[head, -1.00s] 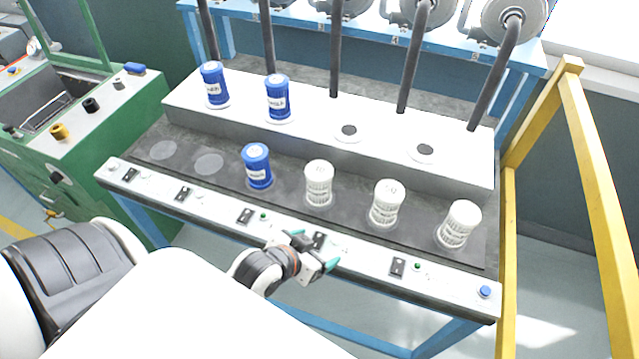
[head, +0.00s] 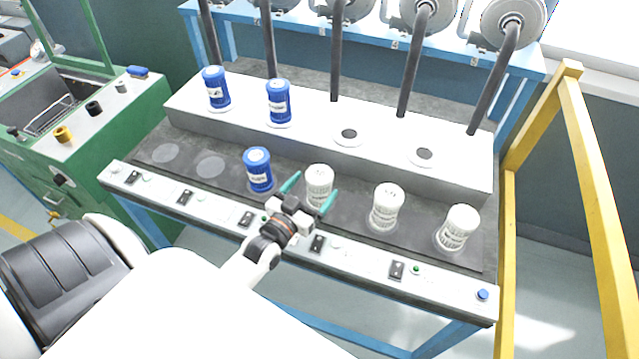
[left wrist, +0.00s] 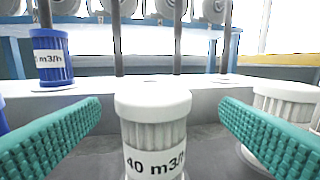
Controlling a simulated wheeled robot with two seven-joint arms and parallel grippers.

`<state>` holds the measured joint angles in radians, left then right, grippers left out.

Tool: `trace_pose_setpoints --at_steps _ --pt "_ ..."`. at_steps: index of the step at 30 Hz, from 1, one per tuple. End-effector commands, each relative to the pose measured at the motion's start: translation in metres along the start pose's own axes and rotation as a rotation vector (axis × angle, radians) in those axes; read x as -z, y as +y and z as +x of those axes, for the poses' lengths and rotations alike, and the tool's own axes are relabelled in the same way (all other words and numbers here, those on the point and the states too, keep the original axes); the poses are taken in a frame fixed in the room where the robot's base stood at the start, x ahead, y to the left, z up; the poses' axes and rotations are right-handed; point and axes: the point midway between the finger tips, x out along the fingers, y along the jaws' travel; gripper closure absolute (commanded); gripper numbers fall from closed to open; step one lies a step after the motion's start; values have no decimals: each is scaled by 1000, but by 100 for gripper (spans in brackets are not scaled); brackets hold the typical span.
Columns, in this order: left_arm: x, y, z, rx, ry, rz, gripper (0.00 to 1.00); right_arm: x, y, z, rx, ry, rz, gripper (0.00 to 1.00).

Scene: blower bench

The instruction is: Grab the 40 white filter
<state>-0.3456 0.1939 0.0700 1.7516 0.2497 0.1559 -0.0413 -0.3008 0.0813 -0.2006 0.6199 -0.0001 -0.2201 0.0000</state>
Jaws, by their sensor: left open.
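The white filter (head: 319,181) stands upright on the dark front strip of the bench, just right of the front blue filter. In the left wrist view the white filter (left wrist: 153,135) is centred, and its label reads "40 m3/". My left gripper (head: 310,192) is open, with its teal fingers on either side of this filter. The fingers also show at the left and right of the left wrist view (left wrist: 160,130), apart from the filter. The lower part of the filter is partly hidden by the gripper in the head view. My right gripper is not in view.
A blue filter (head: 257,170) stands close to the left finger. Two more white filters (head: 387,207) (head: 457,229) stand to the right. Two blue filters (head: 216,89) (head: 278,102) stand on the raised white ledge (head: 385,141), below dark pipes. A yellow frame (head: 594,200) is at right.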

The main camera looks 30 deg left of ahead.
Motion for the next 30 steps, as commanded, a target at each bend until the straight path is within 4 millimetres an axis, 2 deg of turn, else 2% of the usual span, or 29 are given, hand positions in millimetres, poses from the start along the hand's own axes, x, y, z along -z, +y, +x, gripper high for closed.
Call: trace_pose_setpoints --at_steps 7,15,24,26,30 --pt "-4 2 20 0 0 0 14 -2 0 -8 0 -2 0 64" --pt "-7 6 58 0 0 -1 14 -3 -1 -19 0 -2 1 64" --pt "-5 6 63 0 1 -1 14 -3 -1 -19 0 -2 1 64" --pt "-5 6 63 0 1 -1 22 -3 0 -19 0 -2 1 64" --pt "-5 6 63 0 1 -1 45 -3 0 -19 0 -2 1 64"
